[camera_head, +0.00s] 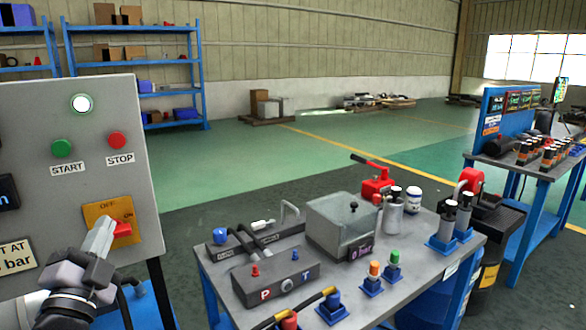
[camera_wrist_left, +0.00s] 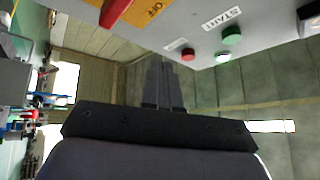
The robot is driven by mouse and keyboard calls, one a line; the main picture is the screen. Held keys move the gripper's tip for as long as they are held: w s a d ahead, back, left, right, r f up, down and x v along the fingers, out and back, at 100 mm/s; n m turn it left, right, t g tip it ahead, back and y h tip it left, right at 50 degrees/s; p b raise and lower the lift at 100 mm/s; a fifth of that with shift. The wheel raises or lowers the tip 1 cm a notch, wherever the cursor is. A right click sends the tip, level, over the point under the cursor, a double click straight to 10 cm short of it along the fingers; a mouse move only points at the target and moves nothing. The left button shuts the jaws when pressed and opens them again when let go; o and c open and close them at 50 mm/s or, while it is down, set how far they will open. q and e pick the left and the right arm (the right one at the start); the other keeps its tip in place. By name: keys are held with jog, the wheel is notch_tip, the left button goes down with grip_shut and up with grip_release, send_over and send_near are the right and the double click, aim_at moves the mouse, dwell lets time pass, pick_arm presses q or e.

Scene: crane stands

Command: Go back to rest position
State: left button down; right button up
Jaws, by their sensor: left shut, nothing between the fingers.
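My left gripper (camera_head: 103,232) is in the lower left of the head view, close in front of the grey control panel (camera_head: 95,185). Its fingers are together and hold nothing. The fingertips are beside the red switch handle (camera_head: 122,230) on the yellow OFF/ON plate (camera_head: 97,212); I cannot tell whether they touch it. In the left wrist view the shut fingers (camera_wrist_left: 163,85) point up the middle, with the red handle (camera_wrist_left: 114,12) at the top left, apart from them. My right gripper is not in view.
The panel carries a green START button (camera_head: 62,148), a red STOP button (camera_head: 116,140) and a lit white lamp (camera_head: 81,103). A grey workbench (camera_head: 405,285) with valves, a clear-lidded box and cylinders stands right of the panel. Blue shelves (camera_head: 200,70) stand behind; the green floor between is mostly open.

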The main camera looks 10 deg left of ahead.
pick_arm(q)
jog(key=s+d+f+n+g+h, duration=0.1)
jog(key=s+d+f+g, duration=0.15)
jog(key=f, duration=0.55)
jog(key=s+d+f+n+g+h, duration=0.1)
jog(key=d+f+n+g+h, duration=0.15)
jog(key=f, duration=0.45)
jog(key=s+d+f+n+g, duration=0.1)
jog(key=d+f, duration=0.2)
jog(key=f, duration=0.5)
jog(key=s+d+f+n+g+h, duration=0.1)
jog(key=s+d+f+n+g, duration=0.1)
jog(key=s+f, duration=0.5)
jog(key=s+d+f+n+g+h, duration=0.2)
jog(key=s+d+f+g, duration=0.1)
jog(key=s+d+f, duration=0.3)
notch_tip(320, 180, down, 3)
jog(key=shift+s+d+r+g, duration=0.2)
jog(key=shift+s+g, duration=0.2)
jog(key=shift+s, duration=0.4)
jog(key=shift+a, duration=0.2)
